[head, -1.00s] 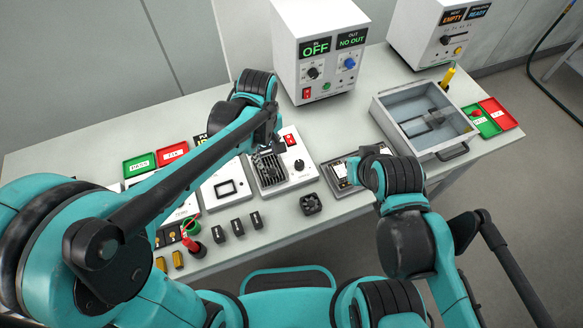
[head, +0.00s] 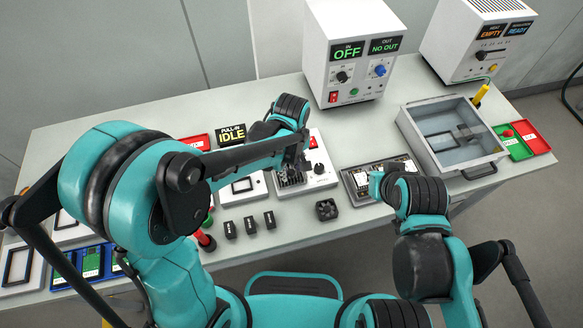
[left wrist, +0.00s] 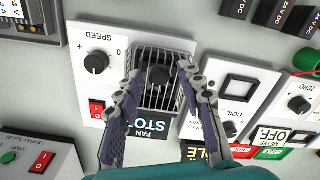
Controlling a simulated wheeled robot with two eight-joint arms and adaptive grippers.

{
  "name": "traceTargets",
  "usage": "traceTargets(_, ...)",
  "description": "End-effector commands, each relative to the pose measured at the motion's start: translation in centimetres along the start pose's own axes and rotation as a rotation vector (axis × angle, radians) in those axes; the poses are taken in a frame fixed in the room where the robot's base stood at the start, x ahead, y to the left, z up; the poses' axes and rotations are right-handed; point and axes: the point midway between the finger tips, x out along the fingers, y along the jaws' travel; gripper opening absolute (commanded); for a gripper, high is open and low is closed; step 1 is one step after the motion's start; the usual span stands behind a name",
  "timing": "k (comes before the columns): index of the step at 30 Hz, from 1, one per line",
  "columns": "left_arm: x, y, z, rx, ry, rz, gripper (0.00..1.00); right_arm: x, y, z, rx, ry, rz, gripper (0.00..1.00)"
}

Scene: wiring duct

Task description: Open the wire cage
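The wire cage (left wrist: 172,92) is a metal grille over a dark fan on a white unit with a SPEED knob (left wrist: 96,62) and a red switch (left wrist: 97,108). It looks closed over the fan. In the head view the cage (head: 289,179) is partly hidden by my left gripper (head: 294,160). In the left wrist view my left gripper (left wrist: 160,72) is open, its two fingers spread on either side of the cage; contact cannot be told. My right gripper (head: 376,184) is over the grey board fixture on the right, its fingers mostly hidden by its own arm.
A box with IN and OUT displays (head: 348,75) stands behind. An open grey tray (head: 415,135) and red and green trays (head: 531,137) are at right. A small black fan (head: 327,209) and several black blocks (head: 250,225) lie in front. A COIL unit (left wrist: 235,92) sits beside the cage.

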Motion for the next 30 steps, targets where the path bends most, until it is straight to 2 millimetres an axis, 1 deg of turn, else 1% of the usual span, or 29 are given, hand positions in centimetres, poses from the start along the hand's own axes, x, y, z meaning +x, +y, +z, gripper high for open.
traceTargets(1,0.0,0.0,0.0,0.000,0.000,0.000,0.20,0.0,0.0,0.0,0.000,0.000,0.000,0.00)
traceTargets(2,0.0,0.0,0.0,0.000,0.000,0.000,0.12,0.0,0.0,0.0,0.000,0.000,0.000,0.00)
traceTargets(3,0.0,0.0,0.0,0.000,0.000,0.000,0.01,0.0,0.0,0.0,0.000,0.000,0.000,0.00)
traceTargets(4,0.0,0.0,0.0,0.000,0.000,0.000,0.00,0.0,0.0,0.0,0.000,0.000,0.000,0.00)
traceTargets(11,-0.3,0.1,-0.2,-0.002,-0.027,-0.013,0.00,-0.1,0.0,-0.1,0.000,0.000,0.000,0.00)
traceTargets(15,-1.4,0.5,-1.2,-0.007,-0.164,-0.068,0.00,-0.2,0.0,-0.2,0.000,0.000,0.000,0.00)
traceTargets(21,-2.7,1.0,-2.4,-0.002,-0.369,-0.152,0.00,0.1,0.0,0.1,0.000,0.000,0.000,0.00)
traceTargets(25,-3.1,1.2,-2.8,-0.001,-0.438,-0.180,0.00,0.3,0.0,0.2,0.000,0.000,0.000,0.00)
traceTargets(30,-3.4,1.2,-2.9,0.001,-0.461,-0.190,0.00,0.3,0.0,0.2,0.000,0.000,0.000,0.00)
